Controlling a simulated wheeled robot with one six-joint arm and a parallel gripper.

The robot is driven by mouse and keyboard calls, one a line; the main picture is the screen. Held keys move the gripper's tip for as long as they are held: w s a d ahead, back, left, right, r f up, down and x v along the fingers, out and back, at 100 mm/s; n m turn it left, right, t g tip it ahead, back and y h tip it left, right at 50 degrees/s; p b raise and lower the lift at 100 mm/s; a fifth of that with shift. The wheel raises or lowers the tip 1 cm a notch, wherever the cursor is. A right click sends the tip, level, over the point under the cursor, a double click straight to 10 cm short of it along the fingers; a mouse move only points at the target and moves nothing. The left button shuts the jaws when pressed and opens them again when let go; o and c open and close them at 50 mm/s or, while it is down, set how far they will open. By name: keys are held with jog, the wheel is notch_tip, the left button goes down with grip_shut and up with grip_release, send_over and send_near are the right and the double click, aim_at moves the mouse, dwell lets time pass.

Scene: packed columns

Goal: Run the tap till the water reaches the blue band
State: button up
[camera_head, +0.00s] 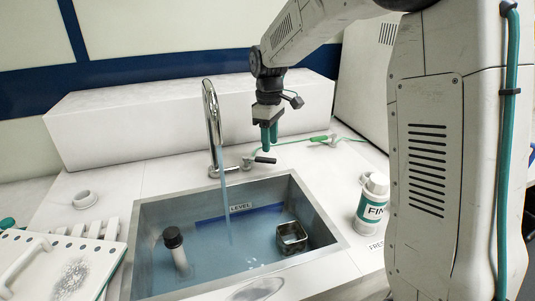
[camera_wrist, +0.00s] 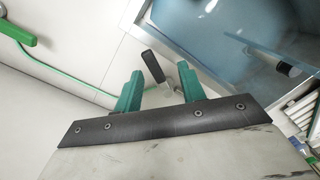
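The chrome tap (camera_head: 212,115) stands behind the sink (camera_head: 318,215), and a stream of water (camera_head: 226,200) runs from its spout. Bluish water (camera_head: 215,260) fills part of the sink. The dark blue band (camera_head: 265,212) is on the sink's back wall under a LEVEL label (camera_head: 241,207). The waterline looks close to the band; I cannot tell exactly whether they meet. My gripper (camera_head: 269,150) hangs above the tap's black-handled lever (camera_head: 264,160). In the wrist view my gripper (camera_wrist: 160,80) is open and empty, with the lever (camera_wrist: 153,66) beyond and between its fingertips.
A black-capped cylinder (camera_head: 178,252) and a square metal cup (camera_head: 292,240) are in the sink. A green-handled valve with hose (camera_head: 318,139) lies right of my gripper. A white bottle (camera_head: 373,203) stands right of the sink; a rack (camera_head: 95,232) stands left.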

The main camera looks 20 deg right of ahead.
aim_at(267, 158)
jog(key=shift+w+r+n+t, duration=0.3)
jog(key=shift+w+r+n, duration=0.45)
jog(key=shift+w, duration=0.2)
jog(key=shift+r+n, duration=0.15)
jog(key=shift+n, duration=0.1)
jog(key=shift+f+n, duration=0.3)
jog(key=shift+f, duration=0.25)
notch_tip(267, 158, down, 7)
jog(key=shift+r, duration=0.1)
grip_shut()
